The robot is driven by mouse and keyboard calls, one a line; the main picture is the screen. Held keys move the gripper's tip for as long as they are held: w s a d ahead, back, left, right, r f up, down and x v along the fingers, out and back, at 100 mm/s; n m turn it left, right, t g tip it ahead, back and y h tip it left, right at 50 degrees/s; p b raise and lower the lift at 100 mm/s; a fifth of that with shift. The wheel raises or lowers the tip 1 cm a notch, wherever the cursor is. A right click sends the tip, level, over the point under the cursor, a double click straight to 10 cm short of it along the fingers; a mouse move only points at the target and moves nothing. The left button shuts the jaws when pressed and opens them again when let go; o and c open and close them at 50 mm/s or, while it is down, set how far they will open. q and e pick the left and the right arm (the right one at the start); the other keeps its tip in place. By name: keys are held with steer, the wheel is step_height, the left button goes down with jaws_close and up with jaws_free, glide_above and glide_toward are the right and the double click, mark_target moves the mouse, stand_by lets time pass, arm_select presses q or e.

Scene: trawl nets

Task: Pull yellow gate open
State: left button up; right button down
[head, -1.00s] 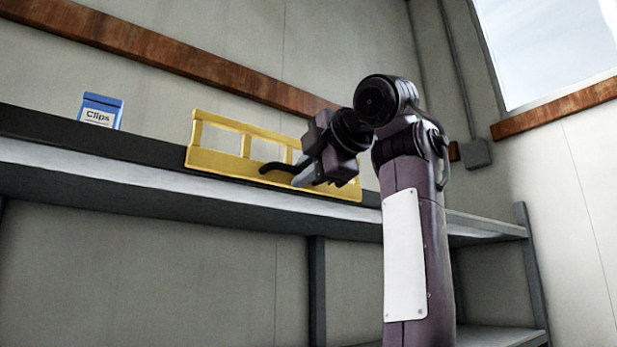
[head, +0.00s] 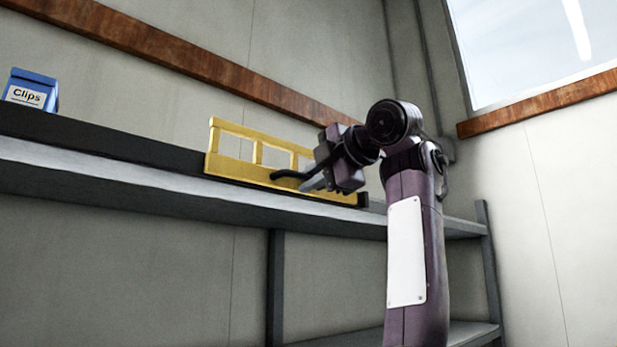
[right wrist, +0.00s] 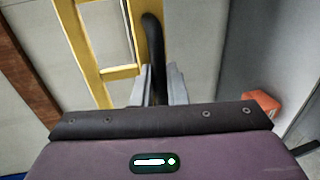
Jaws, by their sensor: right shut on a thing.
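The yellow gate (head: 228,169) is a flat barred panel standing upright at the front of the shelf in the head view. A dark curved handle (head: 287,174) sticks out from it. My right gripper (head: 305,184) is shut on this handle, in front of the gate's right half and partly covering it. In the right wrist view, the gate's yellow bars (right wrist: 85,45) run up the picture, and the black handle (right wrist: 152,40) passes between the grey fingers (right wrist: 155,85). My left gripper is not in view.
A blue box labelled Clips (head: 31,90) stands on the shelf at the far left. The grey shelf edge (head: 120,185) runs below the gate, with a dark rail (head: 100,138) along it. An orange object (right wrist: 262,105) shows at the right in the right wrist view.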

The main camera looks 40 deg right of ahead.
steer(key=c, duration=1.8)
jaws_free()
steer(key=shift+c, duration=0.2)
steer(key=shift+w, duration=0.1)
steer(key=b+v, duration=0.2)
steer(key=v, duration=0.5)
steer(key=shift+s+b, duration=0.35)
steer(key=shift+b, duration=0.05)
